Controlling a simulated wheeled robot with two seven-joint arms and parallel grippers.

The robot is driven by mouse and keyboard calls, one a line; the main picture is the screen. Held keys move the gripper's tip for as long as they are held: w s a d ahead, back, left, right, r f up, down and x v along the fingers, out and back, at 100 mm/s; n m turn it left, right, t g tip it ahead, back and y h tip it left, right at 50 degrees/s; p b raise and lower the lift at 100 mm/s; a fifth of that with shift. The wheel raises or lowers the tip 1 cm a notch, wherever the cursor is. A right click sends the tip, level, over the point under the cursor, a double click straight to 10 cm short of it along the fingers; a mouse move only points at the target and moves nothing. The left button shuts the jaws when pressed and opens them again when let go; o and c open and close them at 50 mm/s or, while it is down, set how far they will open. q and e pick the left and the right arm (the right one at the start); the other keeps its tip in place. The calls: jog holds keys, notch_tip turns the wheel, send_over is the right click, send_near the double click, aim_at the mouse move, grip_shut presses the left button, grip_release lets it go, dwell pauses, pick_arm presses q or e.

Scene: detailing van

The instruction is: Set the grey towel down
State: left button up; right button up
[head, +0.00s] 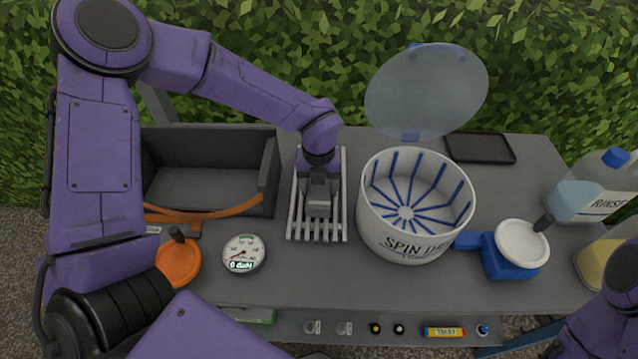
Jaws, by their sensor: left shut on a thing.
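My left gripper (318,208) points down over a light grey slatted rack (296,222) in the middle of the table, left of the white drum. It is shut on a small grey thing, which I take to be the grey towel (318,196). The towel is mostly hidden by the gripper and blends with its grey fingers. I cannot tell whether it touches the slats. My right arm shows only at the lower right corner; its gripper is out of view.
A white spin dryer drum (405,240) with a raised clear lid (427,92) stands right of the rack. A dark open bin (265,190) with an orange strap is to the left. A round dial (244,253) lies in front. A black tray (480,148) is at the back right.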

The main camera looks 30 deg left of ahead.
pick_arm(q)
jog(key=shift+s+f, duration=0.1)
jog(key=o, duration=1.1)
jog(key=shift+c, duration=0.2)
notch_tip(320, 180, up, 12)
jog(key=b, duration=0.1)
jog(key=shift+r, duration=0.2)
jog(key=shift+f, duration=0.1)
